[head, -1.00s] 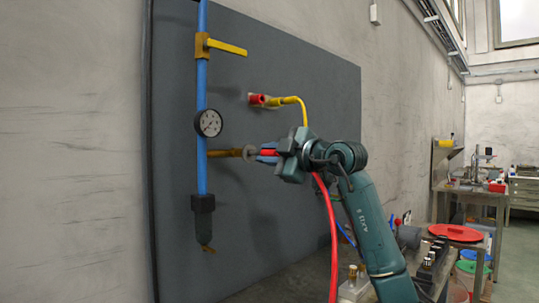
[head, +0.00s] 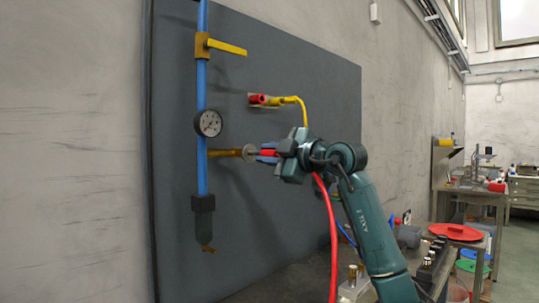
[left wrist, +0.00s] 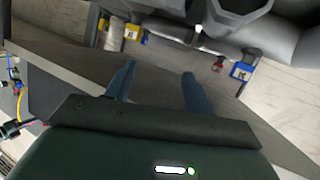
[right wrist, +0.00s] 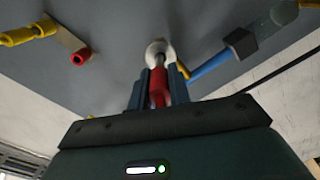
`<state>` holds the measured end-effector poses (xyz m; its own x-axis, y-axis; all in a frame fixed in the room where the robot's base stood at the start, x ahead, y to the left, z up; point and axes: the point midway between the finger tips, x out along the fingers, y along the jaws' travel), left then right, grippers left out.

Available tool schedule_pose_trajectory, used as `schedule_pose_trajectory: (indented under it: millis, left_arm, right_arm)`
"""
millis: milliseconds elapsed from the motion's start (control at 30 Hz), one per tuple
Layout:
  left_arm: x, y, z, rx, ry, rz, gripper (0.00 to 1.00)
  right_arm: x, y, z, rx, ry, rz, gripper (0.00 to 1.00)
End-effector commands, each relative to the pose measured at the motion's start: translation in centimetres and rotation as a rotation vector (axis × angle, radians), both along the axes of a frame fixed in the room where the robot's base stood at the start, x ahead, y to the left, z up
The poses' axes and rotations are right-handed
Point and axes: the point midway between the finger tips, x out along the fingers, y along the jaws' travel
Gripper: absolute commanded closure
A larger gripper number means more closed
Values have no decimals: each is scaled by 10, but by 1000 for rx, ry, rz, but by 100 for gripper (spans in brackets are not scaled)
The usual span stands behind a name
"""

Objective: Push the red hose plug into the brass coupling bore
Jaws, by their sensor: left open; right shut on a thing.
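The red hose plug (head: 268,152) is held in my right gripper (head: 264,153), whose blue fingers lie on both sides of it. It also shows in the right wrist view (right wrist: 158,88), pointing at the pale round mouth of the brass coupling (right wrist: 155,48). In the head view the brass coupling (head: 226,153) sticks out from the blue pipe. The plug's dark tip is at the coupling mouth; how far it is inside cannot be told. My left gripper (left wrist: 159,82) is open and empty in the left wrist view and out of the head view.
A pressure gauge (head: 208,123) and a yellow valve lever (head: 228,47) sit on the blue pipe (head: 202,170). A red fitting with a yellow hose (head: 290,100) is above my right gripper. The red hose (head: 333,235) hangs below it. Workbenches stand at the right.

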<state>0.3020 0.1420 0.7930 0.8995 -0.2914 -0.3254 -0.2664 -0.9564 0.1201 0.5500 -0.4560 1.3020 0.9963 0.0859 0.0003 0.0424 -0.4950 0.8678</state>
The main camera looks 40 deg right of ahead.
Motion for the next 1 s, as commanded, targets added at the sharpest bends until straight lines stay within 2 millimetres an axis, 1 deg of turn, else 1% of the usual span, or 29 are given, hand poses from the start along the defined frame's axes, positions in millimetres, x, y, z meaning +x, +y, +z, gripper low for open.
schedule_pose_trajectory:
  millis: [1000]
  left_arm:
    - [0,0,14,0,0,0,47]
  right_arm:
    - [20,2,1,1,0,0,100]
